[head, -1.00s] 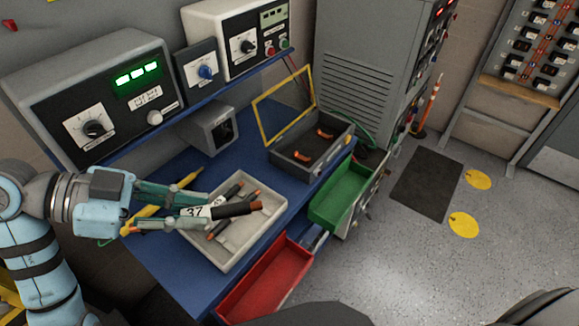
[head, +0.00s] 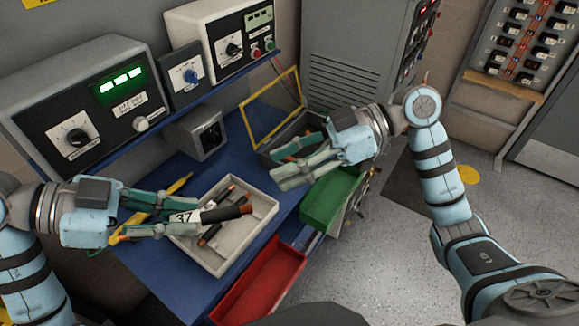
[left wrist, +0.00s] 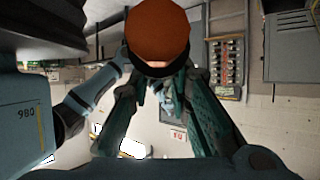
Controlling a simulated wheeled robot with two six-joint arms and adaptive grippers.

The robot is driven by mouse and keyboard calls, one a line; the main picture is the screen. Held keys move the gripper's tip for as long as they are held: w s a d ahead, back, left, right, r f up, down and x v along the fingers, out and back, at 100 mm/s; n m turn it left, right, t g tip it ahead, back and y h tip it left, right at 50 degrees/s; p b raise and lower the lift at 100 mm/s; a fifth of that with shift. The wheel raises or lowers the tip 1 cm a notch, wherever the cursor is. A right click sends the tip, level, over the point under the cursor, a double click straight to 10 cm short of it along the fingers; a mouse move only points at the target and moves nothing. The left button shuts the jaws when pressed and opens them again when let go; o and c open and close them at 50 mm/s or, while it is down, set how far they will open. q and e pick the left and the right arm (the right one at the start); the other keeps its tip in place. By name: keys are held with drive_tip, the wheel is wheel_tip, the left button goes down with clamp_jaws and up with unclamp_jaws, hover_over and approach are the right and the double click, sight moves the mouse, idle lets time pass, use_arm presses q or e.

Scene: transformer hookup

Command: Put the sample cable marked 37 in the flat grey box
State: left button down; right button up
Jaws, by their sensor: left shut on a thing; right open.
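The cable marked 37 (head: 228,212) is thick and black, with a white label and a copper-coloured end. My left gripper (head: 173,214) is shut on it at the label and holds it over the pale tray (head: 222,264). In the left wrist view the cable's round copper end (left wrist: 157,30) shows large between the fingers. A dark grey box (head: 262,155) with a raised yellow-framed lid stands at the back of the blue bench; I take it as the flat grey box. My right gripper (head: 290,163) is open and empty in front of it, hiding much of its inside.
Several smaller cables (head: 212,234) lie in the pale tray. A green drawer (head: 328,203) and a red drawer (head: 262,283) stand open at the bench front. A yellow pen-like tool (head: 180,184) lies behind the tray. Instrument boxes (head: 85,100) fill the shelf behind.

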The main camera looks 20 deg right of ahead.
sight(227, 204)
use_arm(q)
drive_tip(key=shift+s, duration=0.1)
use_arm(e)
drive_tip(key=s+a+r+n+g, duration=0.1)
drive_tip(key=s+r+n+g, duration=0.1)
drive_tip(key=s+r+n, duration=0.15)
use_arm(q)
drive_tip(key=shift+a, duration=0.1)
use_arm(e)
drive_tip(key=shift+m, duration=0.35)
drive_tip(key=x, duration=1.2)
drive_tip(key=shift+a+f, duration=0.3)
drive_tip(key=shift+d, duration=0.15)
use_arm(q)
drive_tip(key=shift+d, duration=0.2)
use_arm(e)
drive_tip(key=shift+c, duration=1.4)
use_arm(q)
drive_tip(key=shift+a, duration=0.1)
use_arm(e)
clamp_jaws()
use_arm(q)
drive_tip(key=c, duration=1.4)
unclamp_jaws()
